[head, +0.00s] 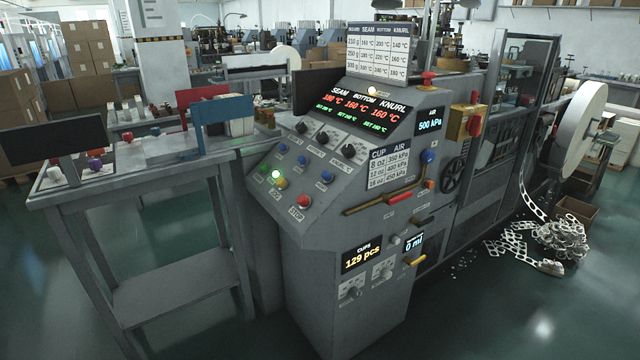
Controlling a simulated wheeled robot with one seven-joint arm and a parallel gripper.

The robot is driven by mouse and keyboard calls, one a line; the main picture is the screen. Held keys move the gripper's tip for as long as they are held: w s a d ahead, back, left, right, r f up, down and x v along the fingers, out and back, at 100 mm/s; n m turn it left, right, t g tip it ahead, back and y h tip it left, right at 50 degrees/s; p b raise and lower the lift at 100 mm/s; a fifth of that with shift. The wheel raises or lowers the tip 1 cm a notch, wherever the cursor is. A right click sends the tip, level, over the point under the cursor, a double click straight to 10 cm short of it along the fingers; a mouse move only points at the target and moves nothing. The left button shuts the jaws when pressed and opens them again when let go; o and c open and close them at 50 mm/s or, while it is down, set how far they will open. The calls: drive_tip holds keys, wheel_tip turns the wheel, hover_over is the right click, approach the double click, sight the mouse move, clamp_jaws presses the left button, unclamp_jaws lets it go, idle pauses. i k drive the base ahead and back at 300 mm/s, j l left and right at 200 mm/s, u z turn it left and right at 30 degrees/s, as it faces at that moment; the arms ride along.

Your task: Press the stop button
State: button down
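The red stop button (304,201) is on the lower right of the sloped control panel (325,165) of the grey machine. A label that reads STOP (297,214) sits just below it. A separate red mushroom knob (428,78) stands on top of the machine. My gripper is not in view, and nothing covers the stop button.
A grey side table (150,168) adjoins the machine's left side, with dark, red and blue panels on it. A yellow-handled valve (415,261) juts from the front at lower right. Paper scrap (560,240) lies on the floor at right. The green floor in front is clear.

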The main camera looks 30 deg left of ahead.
sight(303, 201)
drive_tip(key=j+z, duration=0.2)
drive_tip(key=j, duration=2.55)
